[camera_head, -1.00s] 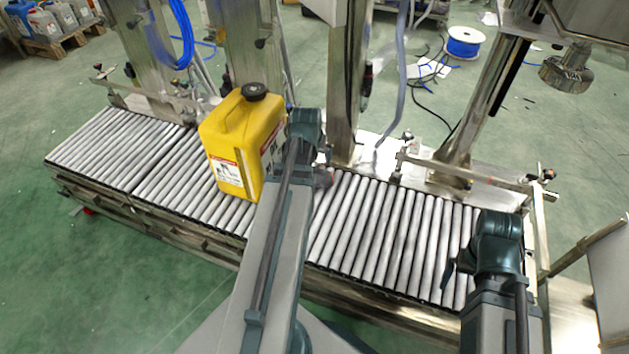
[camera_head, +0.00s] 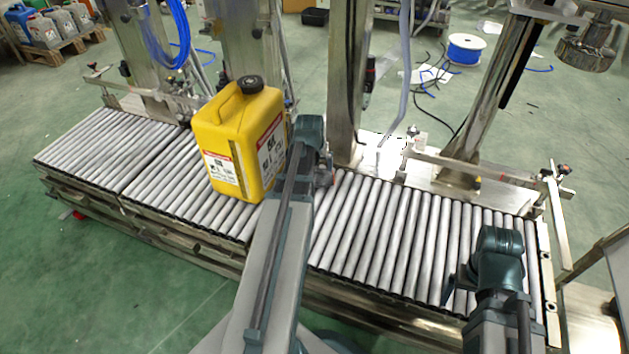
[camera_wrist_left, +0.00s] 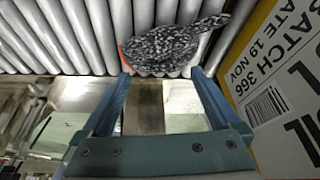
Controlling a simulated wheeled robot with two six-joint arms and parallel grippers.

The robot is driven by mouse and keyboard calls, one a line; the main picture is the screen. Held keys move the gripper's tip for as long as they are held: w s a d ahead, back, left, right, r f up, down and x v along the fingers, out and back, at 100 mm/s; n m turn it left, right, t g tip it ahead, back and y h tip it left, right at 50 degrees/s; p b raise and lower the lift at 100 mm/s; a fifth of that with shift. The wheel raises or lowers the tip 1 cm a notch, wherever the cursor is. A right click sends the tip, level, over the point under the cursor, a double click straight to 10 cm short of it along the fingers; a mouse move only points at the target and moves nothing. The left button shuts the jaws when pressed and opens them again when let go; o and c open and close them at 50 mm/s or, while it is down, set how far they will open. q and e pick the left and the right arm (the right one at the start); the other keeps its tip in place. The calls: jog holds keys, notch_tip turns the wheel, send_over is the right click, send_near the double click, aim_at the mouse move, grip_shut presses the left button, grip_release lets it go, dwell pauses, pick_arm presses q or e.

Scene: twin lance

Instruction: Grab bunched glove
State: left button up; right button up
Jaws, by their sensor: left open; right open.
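The bunched glove (camera_wrist_left: 172,48) is a mottled grey, speckled bundle with an orange edge at its left. It lies on the rollers in the left wrist view, just beyond my left gripper (camera_wrist_left: 160,82). The gripper is open, with its two fingers apart and the glove ahead of their tips. I cannot tell whether they touch it. In the head view my left wrist hides most of the glove, and the left fingertips are hidden too. My right gripper (camera_head: 452,287) is low over the right end of the conveyor, away from the glove; its fingers are mostly hidden.
A yellow jug (camera_head: 240,145) stands upright on the roller conveyor (camera_head: 375,230), close to the left of my left gripper. Its label fills the right of the left wrist view (camera_wrist_left: 280,90). Steel posts (camera_head: 345,85) rise behind the rollers. Rollers between my arms are clear.

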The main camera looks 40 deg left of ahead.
aim_at(316, 169)
pick_arm(q)
jog(key=b+x, duration=0.2)
jog(key=x, duration=0.1)
jog(key=shift+w+a+f, duration=0.1)
jog(key=shift+a+f, duration=0.05)
jog(key=shift+f, duration=0.1)
pick_arm(e)
notch_tip(316, 169, down, 3)
jog(key=shift+f, duration=0.15)
pick_arm(q)
jog(key=shift+r, duration=0.1)
grip_shut()
